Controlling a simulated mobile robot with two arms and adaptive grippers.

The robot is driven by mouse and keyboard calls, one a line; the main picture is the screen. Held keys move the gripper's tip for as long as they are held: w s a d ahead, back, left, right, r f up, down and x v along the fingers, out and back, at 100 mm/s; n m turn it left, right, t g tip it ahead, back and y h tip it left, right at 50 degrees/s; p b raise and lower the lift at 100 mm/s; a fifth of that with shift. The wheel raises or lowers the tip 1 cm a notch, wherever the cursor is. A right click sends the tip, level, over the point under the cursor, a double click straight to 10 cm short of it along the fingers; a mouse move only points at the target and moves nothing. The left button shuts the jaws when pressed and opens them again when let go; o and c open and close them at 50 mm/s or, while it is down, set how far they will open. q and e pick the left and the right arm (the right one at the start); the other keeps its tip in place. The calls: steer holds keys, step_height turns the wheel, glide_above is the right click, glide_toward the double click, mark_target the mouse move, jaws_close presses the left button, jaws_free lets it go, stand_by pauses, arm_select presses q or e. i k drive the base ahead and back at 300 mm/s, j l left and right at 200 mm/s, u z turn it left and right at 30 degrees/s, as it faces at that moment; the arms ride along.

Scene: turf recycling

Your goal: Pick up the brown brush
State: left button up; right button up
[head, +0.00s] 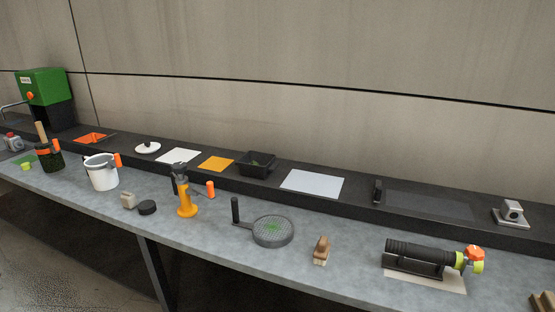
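The brown brush appears to be the small brown wooden piece (321,248) on the grey workbench (215,235). It has a rounded brown top and a paler lower part, and stands near the front edge, right of a round dark sieve with a handle (272,231). It is small in the head view, so its bristles are not clear. Nothing covers it or touches it. Neither of my grippers shows in this view.
A black cylinder with orange and yellow-green fittings (415,256) lies right of the brown piece. An orange-based tool (186,200) and a white pot (101,172) stand to the left. A raised dark shelf (350,212) runs behind. Bare bench surrounds the brown piece.

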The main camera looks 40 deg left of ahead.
mark_target(320, 256)
steer(key=u, duration=0.85)
